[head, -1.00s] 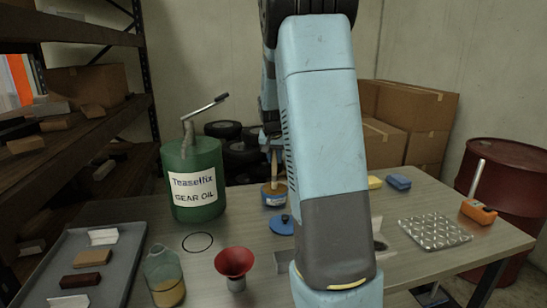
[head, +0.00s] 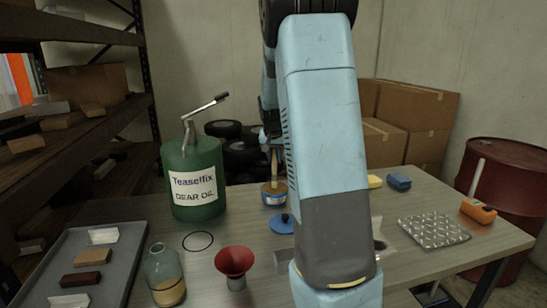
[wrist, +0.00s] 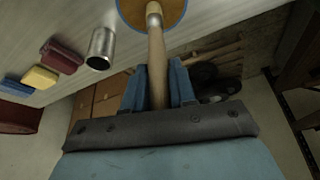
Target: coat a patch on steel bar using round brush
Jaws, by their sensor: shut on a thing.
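My gripper (wrist: 158,88) is shut on the wooden handle of the round brush (wrist: 157,60). The brush points down into a round blue pot (head: 274,198) with brown contents. Its bristles are not visible, and I cannot tell how deep they reach. In the wrist view the brown contents (wrist: 135,8) show at the top edge. In the head view the brush handle (head: 275,163) stands above the pot, beside my arm. A grey metal piece (head: 283,255), perhaps the steel bar, is mostly hidden behind my arm.
A blue lid (head: 282,224), red funnel (head: 234,262), glass jar (head: 164,275) and green oil can (head: 194,178) stand left of my arm. A silver cylinder (wrist: 102,48) is near the pot.

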